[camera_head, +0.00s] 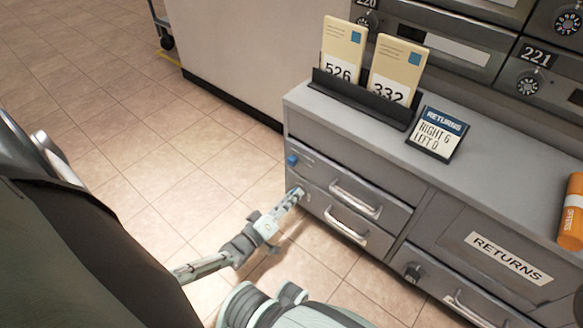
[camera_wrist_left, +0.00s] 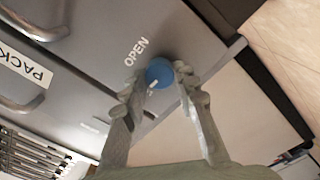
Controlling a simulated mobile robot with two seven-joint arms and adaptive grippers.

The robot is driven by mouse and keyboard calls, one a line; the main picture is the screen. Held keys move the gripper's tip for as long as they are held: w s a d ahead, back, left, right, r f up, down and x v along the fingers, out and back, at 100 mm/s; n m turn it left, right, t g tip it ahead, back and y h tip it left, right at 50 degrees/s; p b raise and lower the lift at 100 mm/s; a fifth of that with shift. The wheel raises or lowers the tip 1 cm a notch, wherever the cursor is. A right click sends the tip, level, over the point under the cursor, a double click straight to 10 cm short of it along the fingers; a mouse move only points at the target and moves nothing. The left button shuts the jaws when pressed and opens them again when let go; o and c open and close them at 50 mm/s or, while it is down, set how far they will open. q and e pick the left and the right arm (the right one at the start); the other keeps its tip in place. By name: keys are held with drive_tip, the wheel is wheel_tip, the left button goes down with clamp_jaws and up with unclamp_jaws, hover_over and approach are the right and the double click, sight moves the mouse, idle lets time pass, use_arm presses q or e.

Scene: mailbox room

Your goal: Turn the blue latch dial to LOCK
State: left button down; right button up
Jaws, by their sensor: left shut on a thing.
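The blue latch dial (camera_wrist_left: 159,72) sits on the grey cabinet front near a corner in the left wrist view, beside the word OPEN. A white mark on it points down-left in that view, not straight at OPEN. My left gripper (camera_wrist_left: 161,84) has a finger on each side of the dial and is shut on it. In the head view my left gripper (camera_head: 298,192) is at the left end of the drawers, just below a small blue piece (camera_head: 292,160); I cannot tell whether that is the same dial. LOCK is not legible. My right gripper is not in view.
The grey cabinet (camera_head: 300,97) has drawer handles (camera_head: 356,197) right of my gripper. On top stand a card holder (camera_head: 362,98), a RETURNS sign (camera_head: 437,134) and an orange cylinder (camera_head: 572,215). Mailboxes (camera_head: 440,45) are behind. Tiled floor (camera_head: 150,170) is clear to the left.

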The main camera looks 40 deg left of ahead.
use_arm(q)
drive_tip(key=shift+n, duration=0.6)
drive_tip(key=c, duration=1.2)
unclamp_jaws()
drive_tip(key=shift+s, duration=0.1)
drive_tip(key=s, duration=0.8)
drive_tip(key=s+a, duration=0.1)
drive_tip(key=s, duration=0.2)
drive_tip(key=shift+s, duration=0.4)
